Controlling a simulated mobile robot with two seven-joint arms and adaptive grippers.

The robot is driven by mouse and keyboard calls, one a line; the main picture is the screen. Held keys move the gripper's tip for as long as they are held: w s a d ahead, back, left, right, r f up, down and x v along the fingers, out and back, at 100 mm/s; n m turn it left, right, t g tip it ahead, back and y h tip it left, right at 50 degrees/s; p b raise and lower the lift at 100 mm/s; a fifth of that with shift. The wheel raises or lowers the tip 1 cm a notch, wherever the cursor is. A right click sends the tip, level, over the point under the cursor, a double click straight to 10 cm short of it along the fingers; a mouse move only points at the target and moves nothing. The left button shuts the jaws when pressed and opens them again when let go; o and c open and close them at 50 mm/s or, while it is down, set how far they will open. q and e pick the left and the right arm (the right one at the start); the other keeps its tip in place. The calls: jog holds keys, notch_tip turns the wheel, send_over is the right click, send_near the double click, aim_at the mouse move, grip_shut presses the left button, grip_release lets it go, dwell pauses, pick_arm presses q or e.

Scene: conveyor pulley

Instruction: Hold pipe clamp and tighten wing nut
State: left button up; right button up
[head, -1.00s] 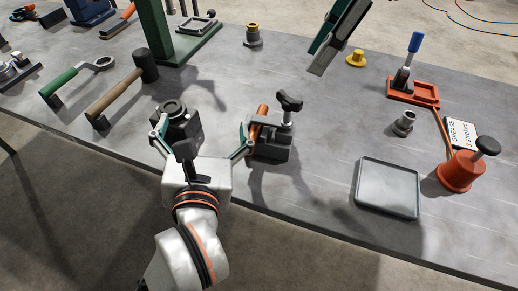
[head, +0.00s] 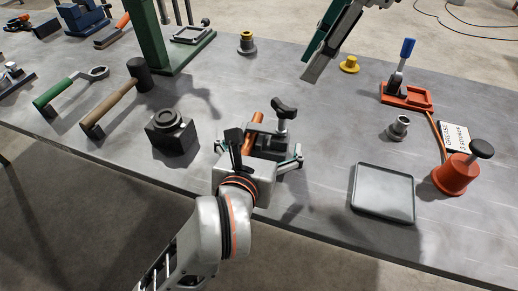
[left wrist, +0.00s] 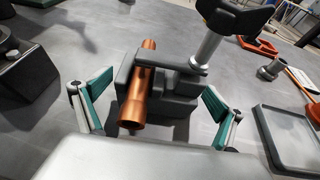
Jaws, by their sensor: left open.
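The dark grey pipe clamp (head: 268,137) stands on the workbench with a copper pipe (head: 251,132) in it. Its black wing nut (head: 285,108) sits on top of an upright bolt. In the left wrist view the clamp (left wrist: 180,92), the copper pipe (left wrist: 137,85) and the bolt under the wing nut (left wrist: 235,18) are close ahead. My left gripper (head: 259,153) is open, with one teal-padded finger on each side of the clamp and gaps to it. My right gripper (head: 312,65) shows only in part at the top of the head view; its opening cannot be judged.
A black block with a round top (head: 172,132) stands left of the clamp. A grey tray (head: 383,193), an orange pot with a black knob (head: 457,174) and a small metal fitting (head: 398,127) are to the right. A mallet (head: 120,98) lies further left. Bare bench surrounds the clamp.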

pick_arm(q)
jog(key=shift+w+d+f, duration=0.1)
jog(key=shift+w+f, duration=0.05)
jog(key=shift+w, duration=0.2)
jog(key=c, duration=2)
jog(key=o, duration=1.1)
jog(key=shift+o, duration=0.2)
jog(key=shift+o, duration=1.2)
jog(key=c, duration=0.5)
jog(key=c, duration=0.6)
